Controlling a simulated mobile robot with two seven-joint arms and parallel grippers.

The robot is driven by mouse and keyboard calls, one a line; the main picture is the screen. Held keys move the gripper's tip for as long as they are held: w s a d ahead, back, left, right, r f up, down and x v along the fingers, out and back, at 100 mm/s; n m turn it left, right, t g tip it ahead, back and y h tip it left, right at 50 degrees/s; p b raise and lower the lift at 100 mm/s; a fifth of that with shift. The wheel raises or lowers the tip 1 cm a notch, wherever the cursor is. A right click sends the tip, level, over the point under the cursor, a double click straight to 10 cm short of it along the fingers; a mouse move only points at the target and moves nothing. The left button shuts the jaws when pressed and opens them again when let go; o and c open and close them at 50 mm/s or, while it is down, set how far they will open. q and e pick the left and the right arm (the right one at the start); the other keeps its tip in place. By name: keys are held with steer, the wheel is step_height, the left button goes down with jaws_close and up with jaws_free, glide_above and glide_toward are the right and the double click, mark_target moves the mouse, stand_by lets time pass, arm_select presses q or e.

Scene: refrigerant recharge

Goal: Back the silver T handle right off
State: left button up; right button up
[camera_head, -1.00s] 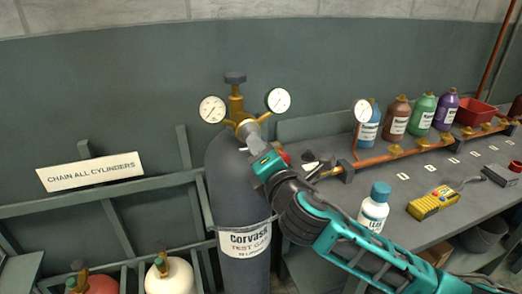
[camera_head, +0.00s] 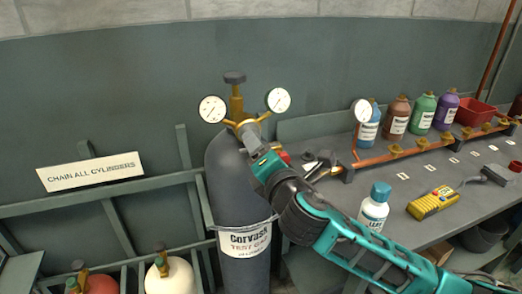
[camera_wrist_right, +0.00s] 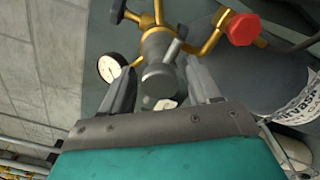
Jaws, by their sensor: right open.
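The silver T handle (camera_wrist_right: 160,78) shows in the right wrist view as a grey barrel with a thin cross bar, on the brass regulator (camera_wrist_right: 205,42). My right gripper (camera_wrist_right: 162,88) is open, with one finger on each side of the handle; I cannot tell whether they touch it. In the head view my right gripper (camera_head: 256,142) reaches up to the regulator (camera_head: 237,105) on top of the dark grey cylinder (camera_head: 228,170), and mostly hides the handle. My left gripper is not in view.
Two gauges (camera_head: 212,109) (camera_head: 278,100) flank the regulator. A red knob (camera_wrist_right: 243,29) sits close by in the wrist view. The bench (camera_head: 420,170) at right holds bottles, a white bottle (camera_head: 374,208) and a yellow meter (camera_head: 432,205).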

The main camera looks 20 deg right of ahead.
steer(key=s+b, duration=0.1)
steer(key=s, duration=1.2)
steer(key=shift+d, duration=0.25)
steer(key=shift+f, duration=0.1)
steer(key=s+f+m+g, duration=0.3)
steer(key=s+f+m, duration=0.2)
steer(key=f+m, duration=0.6)
steer(key=s+d+f+m+g+y, duration=0.1)
steer(key=s+f+m+g, duration=0.3)
steer(key=f+m, duration=0.8)
step_height(320, 180, down, 8)
steer(key=shift+s+d+f, duration=0.25)
steer(key=shift+s, duration=0.2)
steer(key=shift+o, duration=0.2)
steer(key=shift+y, duration=0.3)
